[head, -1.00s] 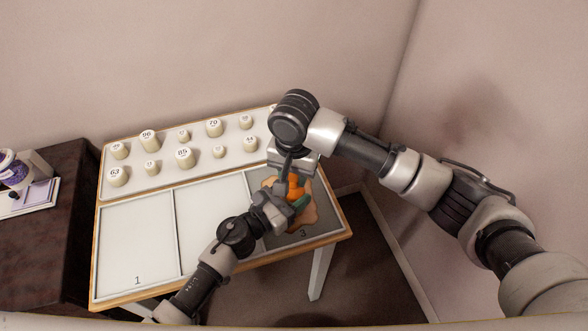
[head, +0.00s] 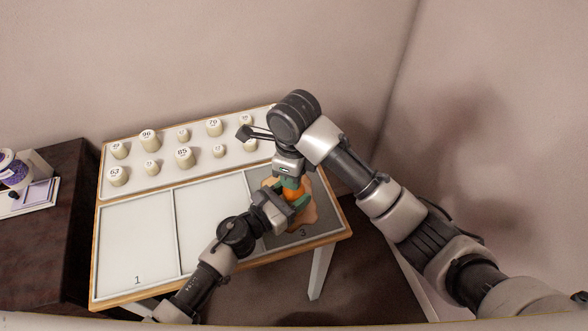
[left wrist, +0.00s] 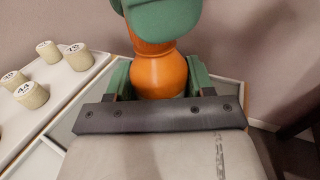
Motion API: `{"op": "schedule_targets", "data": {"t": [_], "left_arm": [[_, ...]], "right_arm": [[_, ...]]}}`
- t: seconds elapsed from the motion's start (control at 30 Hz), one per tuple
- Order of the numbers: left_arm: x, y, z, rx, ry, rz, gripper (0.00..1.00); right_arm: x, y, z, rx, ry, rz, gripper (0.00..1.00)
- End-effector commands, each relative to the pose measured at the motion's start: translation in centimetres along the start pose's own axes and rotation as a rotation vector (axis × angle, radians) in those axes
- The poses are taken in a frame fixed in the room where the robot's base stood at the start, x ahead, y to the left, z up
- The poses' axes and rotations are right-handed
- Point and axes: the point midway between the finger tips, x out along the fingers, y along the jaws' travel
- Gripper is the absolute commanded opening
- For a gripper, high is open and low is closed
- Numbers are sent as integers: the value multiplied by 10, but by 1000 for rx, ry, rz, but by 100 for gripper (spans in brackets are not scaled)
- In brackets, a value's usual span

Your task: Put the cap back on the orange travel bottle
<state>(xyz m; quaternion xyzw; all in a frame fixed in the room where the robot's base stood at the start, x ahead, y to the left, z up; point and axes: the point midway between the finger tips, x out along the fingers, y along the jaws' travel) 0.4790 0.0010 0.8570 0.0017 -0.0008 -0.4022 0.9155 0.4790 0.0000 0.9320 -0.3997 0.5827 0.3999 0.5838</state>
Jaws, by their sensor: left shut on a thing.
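The orange bottle (head: 293,194) stands upright over section 3 of the table; it also shows in the left wrist view (left wrist: 160,75). My left gripper (head: 297,204) is shut on its body, with a green finger on each side. My right gripper (head: 291,182) points down from above, its green fingers at the bottle's top; they also show at the top of the left wrist view (left wrist: 162,20). These fingers hide the bottle's mouth, so I cannot tell whether a cap is between them. Several cream, numbered cap-like pieces (head: 185,155) stand on the back tray (head: 200,166).
The table (head: 215,255) has sections marked 1 and 3; the left and middle sections are bare. A tan irregular patch (head: 308,214) lies around the bottle. A dark cabinet (head: 70,200) with a purple-and-white jar (head: 14,168) stands left. Walls are close behind and right.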

Motion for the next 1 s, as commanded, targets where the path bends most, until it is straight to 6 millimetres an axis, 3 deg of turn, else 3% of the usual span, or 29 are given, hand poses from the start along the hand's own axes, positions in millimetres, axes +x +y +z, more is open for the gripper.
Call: {"op": "schedule_targets", "data": {"t": [0.07, 0.1, 0.27, 0.53, 0.67, 0.77, 1.0], "left_arm": [[0, 1, -1, 0, 2, 2, 0], [0, 1, -1, 0, 2, 2, 0], [0, 1, -1, 0, 2, 2, 0], [0, 0, -1, 1, 2, 1, 0], [0, 0, -1, 1, 2, 1, 0], [0, 0, -1, 1, 2, 1, 0], [0, 0, -1, 1, 2, 1, 0]], "right_arm": [[0, 0, 0, -1, 0, -1, 10], [0, 0, 0, -1, 0, -1, 33], [0, 0, 0, -2, 0, -1, 57], [-1, 0, 1, -9, -5, -1, 53], [-8, 1, 14, -96, -78, -5, 53], [-23, 4, 38, -254, -209, -24, 53], [-32, 4, 37, -796, -172, -80, 53]]}}
